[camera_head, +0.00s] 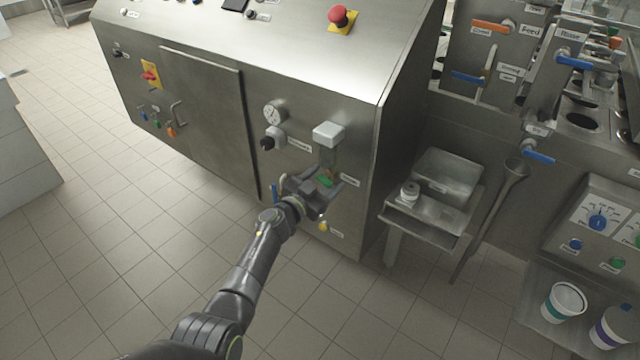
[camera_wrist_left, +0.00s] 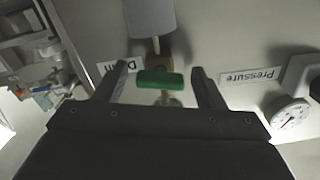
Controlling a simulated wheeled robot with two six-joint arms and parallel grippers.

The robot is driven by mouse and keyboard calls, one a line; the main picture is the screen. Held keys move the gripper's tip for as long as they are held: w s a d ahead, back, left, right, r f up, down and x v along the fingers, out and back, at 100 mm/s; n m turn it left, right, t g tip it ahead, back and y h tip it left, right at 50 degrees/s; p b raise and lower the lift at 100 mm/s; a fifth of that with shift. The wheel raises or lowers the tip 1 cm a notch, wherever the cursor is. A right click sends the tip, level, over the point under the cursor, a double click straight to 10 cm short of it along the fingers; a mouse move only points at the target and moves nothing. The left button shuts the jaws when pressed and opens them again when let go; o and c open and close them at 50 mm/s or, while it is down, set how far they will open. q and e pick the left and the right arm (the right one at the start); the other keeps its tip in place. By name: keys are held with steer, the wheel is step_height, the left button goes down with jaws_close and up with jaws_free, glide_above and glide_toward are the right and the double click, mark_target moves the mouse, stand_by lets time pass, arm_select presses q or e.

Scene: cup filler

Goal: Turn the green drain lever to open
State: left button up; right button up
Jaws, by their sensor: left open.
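The green drain lever (camera_head: 325,181) is on the lower front of the steel cabinet, below a clear-bowled unit with a grey top (camera_head: 328,134). In the left wrist view the green lever (camera_wrist_left: 160,79) lies crosswise between my left gripper's two fingers, with a gap on each side. My left gripper (camera_head: 322,194) is open and in front of the lever; it also shows in the left wrist view (camera_wrist_left: 163,85). A partly covered label (camera_wrist_left: 118,67) sits beside the lever. My right gripper is not in view.
A pressure gauge (camera_head: 275,112) and a black knob (camera_head: 268,143) are up and left of the lever. A steel shelf (camera_head: 424,226) stands to the right. The tiled floor in front is clear.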

arm_select(q)
steer(key=shift+s+a+p, duration=0.3)
steer(key=shift+s+p, duration=0.15)
steer(key=p+v, duration=0.6)
steer(key=v, duration=1)
steer(key=shift+s+a, duration=0.1)
steer(key=shift+s, duration=0.05)
